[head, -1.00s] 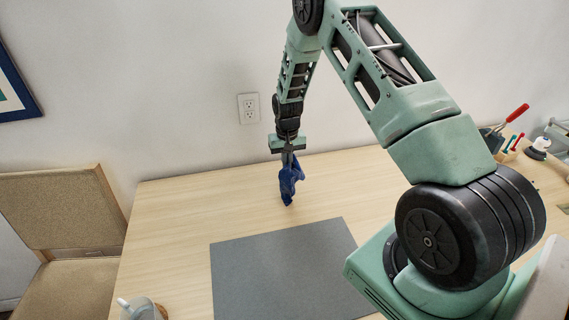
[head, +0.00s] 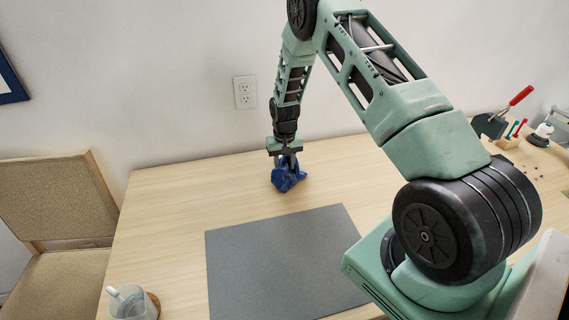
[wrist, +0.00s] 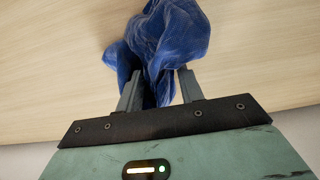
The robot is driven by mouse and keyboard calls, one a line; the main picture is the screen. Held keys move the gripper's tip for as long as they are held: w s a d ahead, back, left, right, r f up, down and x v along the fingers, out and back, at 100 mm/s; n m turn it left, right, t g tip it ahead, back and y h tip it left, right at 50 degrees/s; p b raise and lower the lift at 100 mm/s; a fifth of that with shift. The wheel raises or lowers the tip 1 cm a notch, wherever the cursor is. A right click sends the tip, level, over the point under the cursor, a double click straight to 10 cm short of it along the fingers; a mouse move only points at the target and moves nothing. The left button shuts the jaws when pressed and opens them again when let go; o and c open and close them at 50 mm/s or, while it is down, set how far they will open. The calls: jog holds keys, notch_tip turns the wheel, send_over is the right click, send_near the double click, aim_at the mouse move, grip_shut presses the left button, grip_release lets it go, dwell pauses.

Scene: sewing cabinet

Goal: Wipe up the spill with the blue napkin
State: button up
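The blue napkin (head: 288,176) is bunched against the wooden table, behind the grey mat. My gripper (head: 286,160) is over it, pointing down, with its fingers on the cloth. I cannot make out a spill in either view; the table under the napkin is hidden.
A grey mat (head: 280,262) lies on the table (head: 170,215). A glass mug (head: 130,303) stands on a coaster at the front left. A pen holder (head: 509,139), a red-handled tool (head: 519,96) and small dark specks (head: 537,168) are at the right. A chair (head: 62,205) is at left.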

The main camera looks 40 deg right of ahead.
jog(key=o, duration=0.7)
jog(key=shift+c, duration=0.2)
jog(key=shift+f, duration=0.15)
jog(key=shift+f+b, duration=0.85)
jog(key=shift+f, duration=0.15)
jog(key=shift+c, duration=0.3)
grip_shut()
jog(key=shift+r+p, duration=0.3)
jog(key=shift+p, duration=1)
